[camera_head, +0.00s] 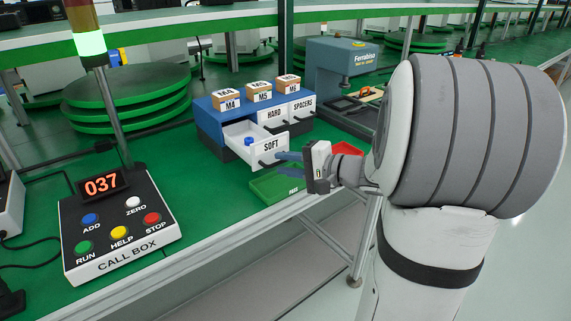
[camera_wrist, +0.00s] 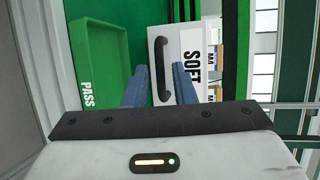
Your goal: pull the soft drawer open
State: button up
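The white SOFT drawer (camera_head: 272,147) stands out from the blue cabinet (camera_head: 208,122), well open, with a small blue item inside. Its dark handle (camera_head: 268,163) is on the front face. In the wrist view the drawer front (camera_wrist: 193,38) fills the middle, with the handle (camera_wrist: 162,70) upright in the picture. My gripper (camera_wrist: 160,84) is open, its two blue fingers apart on either side of the handle's near end. In the head view my gripper (camera_head: 289,161) is just right of the drawer front. I cannot tell whether the fingers touch the handle.
A green PASS tray (camera_head: 277,187) lies just below the drawer, close to my gripper; a red tray (camera_head: 347,149) is to the right. HARD and SPACERS drawers are shut. Boxes M4, M5 and M6 sit on top. A call box (camera_head: 118,225) stands left.

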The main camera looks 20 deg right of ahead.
jog(key=shift+o, duration=0.5)
jog(key=shift+s+d+r, duration=0.15)
jog(key=shift+s+d, duration=0.1)
jog(key=shift+d, duration=0.05)
jog(key=p+v, duration=0.1)
jog(key=v, duration=0.6)
jog(key=shift+a, duration=0.1)
